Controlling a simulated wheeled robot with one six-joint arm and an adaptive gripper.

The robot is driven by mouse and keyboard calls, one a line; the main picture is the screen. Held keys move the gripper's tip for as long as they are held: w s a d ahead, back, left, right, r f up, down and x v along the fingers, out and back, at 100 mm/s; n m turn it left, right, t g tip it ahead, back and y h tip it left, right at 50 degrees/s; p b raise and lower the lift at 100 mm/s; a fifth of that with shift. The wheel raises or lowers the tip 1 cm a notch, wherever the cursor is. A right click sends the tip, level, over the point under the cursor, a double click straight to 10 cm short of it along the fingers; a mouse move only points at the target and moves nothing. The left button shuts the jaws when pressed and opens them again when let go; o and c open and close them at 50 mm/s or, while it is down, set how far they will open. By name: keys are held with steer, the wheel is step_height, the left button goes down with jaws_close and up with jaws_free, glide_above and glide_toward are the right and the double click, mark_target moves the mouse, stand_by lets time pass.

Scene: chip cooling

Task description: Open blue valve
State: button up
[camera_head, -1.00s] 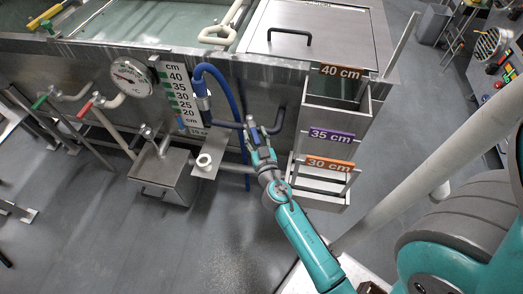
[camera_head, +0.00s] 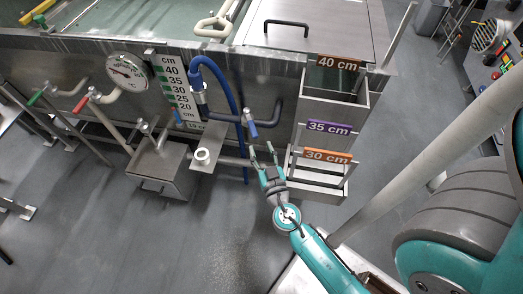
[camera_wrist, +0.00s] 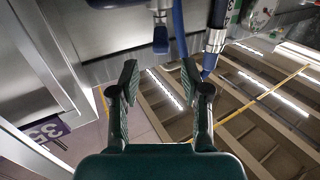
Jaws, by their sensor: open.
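The blue valve has a small blue handle (camera_head: 251,124) on the dark pipe (camera_head: 271,118) at the tank front, left of the level boxes. The handle hangs down across the pipe. In the wrist view the blue handle (camera_wrist: 160,40) shows just beyond the fingertips, near the centre top. My gripper (camera_head: 263,150) is below the handle, apart from it, with fingers pointing up toward it. In the wrist view my gripper (camera_wrist: 158,72) is open and empty, its two fingers on either side of the handle's line.
A blue hose (camera_head: 235,88) runs close left of the handle. Overflow boxes with a 35 cm label (camera_head: 329,128) stand to the right. A white-topped outlet (camera_head: 203,156) and a metal box (camera_head: 159,165) are left. Red (camera_head: 82,107) and green (camera_head: 37,97) valve handles are farther left.

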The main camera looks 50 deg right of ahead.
steer(key=shift+w, duration=0.1)
steer(key=c, duration=0.4)
steer(key=shift+w+f, duration=0.2)
jaws_close()
steer(key=n+g+h, duration=0.8)
steer(key=n+g, duration=0.1)
steer(key=g, duration=0.3)
glide_toward(253, 129)
steer(key=w+a, duration=0.4)
steer(key=a, duration=0.2)
steer(key=d, duration=1.2)
steer(key=shift+s+d+f, duration=0.3)
steer(key=shift+f, duration=0.05)
